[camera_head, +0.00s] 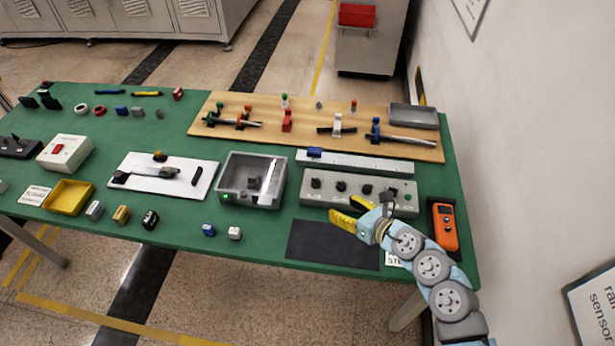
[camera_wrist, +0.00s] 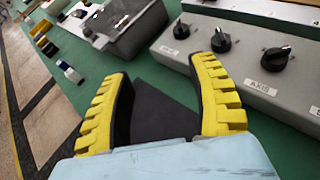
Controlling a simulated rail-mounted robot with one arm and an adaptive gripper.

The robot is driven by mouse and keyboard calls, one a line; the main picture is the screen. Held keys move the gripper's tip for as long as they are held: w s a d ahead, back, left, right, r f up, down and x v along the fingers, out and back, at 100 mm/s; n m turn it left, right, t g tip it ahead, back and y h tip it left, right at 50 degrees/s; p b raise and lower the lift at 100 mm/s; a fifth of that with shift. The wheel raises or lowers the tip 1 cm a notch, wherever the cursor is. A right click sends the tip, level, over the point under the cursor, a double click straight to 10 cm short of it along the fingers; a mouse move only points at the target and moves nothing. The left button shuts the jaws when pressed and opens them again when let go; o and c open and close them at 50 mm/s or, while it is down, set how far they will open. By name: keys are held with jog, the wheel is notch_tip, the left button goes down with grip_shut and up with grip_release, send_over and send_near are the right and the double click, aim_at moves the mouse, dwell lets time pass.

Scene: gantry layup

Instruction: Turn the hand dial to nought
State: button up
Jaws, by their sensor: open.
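A grey control box (camera_head: 350,200) with a row of several black knobs stands at the right of the green table. In the wrist view its sloped face shows three knobs: a left one (camera_wrist: 181,29), a middle one (camera_wrist: 221,40) and a right one (camera_wrist: 275,58). The label under the right knob seems to read AXIS; the others are too small to read, so I cannot tell which is the hand dial. My gripper (camera_head: 349,211) is open and empty at the box's front edge. In the wrist view its yellow fingers (camera_wrist: 160,80) are spread apart, short of the knobs.
A black mat (camera_head: 325,245) lies in front of the box. An orange handheld device (camera_head: 444,227) is to its right. A grey tray (camera_head: 250,182) stands to its left, and a grey rail with a blue slider (camera_head: 314,153) lies behind it.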

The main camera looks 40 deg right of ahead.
aim_at(318, 181)
jog(key=shift+h, duration=0.5)
jog(key=d+x, duration=0.1)
jog(key=x, duration=0.4)
jog(key=b+x, duration=0.1)
jog(key=x, duration=0.4)
jog(key=d+b+x, duration=0.1)
jog(key=x, duration=0.4)
jog(key=shift+w+d+r, duration=0.15)
jog(key=shift+w+d, duration=0.05)
jog(key=shift+d, duration=0.1)
jog(key=shift+w+f, duration=0.3)
jog(key=shift+w, duration=0.25)
grip_shut()
